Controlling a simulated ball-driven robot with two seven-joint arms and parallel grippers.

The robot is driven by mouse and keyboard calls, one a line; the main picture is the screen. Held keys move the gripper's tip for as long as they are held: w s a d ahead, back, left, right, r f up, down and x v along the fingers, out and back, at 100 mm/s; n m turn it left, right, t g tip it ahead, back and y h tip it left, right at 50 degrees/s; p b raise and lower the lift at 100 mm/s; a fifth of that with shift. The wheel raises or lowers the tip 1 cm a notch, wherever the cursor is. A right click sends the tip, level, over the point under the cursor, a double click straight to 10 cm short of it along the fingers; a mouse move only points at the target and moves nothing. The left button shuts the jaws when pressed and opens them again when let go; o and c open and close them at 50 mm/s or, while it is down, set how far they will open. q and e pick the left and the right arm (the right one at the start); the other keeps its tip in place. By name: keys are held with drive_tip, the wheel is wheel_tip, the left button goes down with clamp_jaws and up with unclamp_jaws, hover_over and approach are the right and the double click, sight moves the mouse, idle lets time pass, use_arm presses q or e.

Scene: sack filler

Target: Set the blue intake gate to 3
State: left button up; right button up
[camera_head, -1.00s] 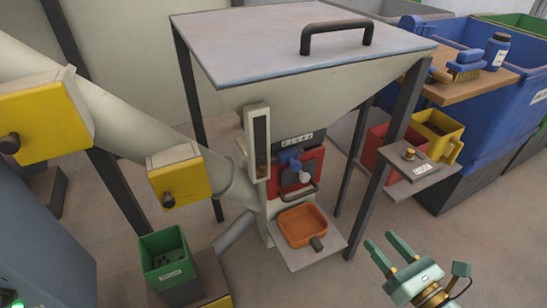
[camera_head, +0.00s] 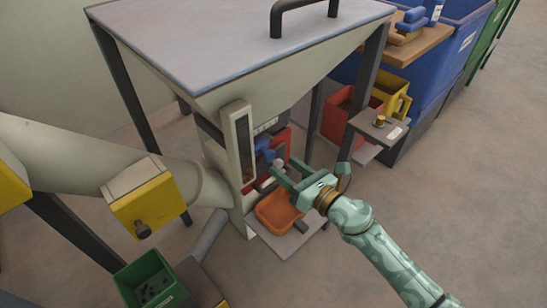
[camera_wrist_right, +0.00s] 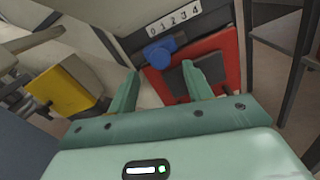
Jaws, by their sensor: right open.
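The blue gate handle (camera_head: 265,148) is on the front of the hopper outlet, beside a red panel (camera_head: 283,141). My right gripper (camera_head: 284,167) is open in front of the handle. In the wrist view its open fingers (camera_wrist_right: 165,72) are on either side, below the handle; contact cannot be told. My left gripper is not in view.
An orange tray (camera_head: 279,211) sits below the outlet, under my right gripper. A vertical sight gauge (camera_head: 243,150) stands left of the handle. A yellow box (camera_head: 150,200) is on the pipe at left. A hopper leg and a small shelf (camera_head: 377,126) are at right.

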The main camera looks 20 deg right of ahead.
sight(272, 157)
drive_tip(key=x, duration=0.5)
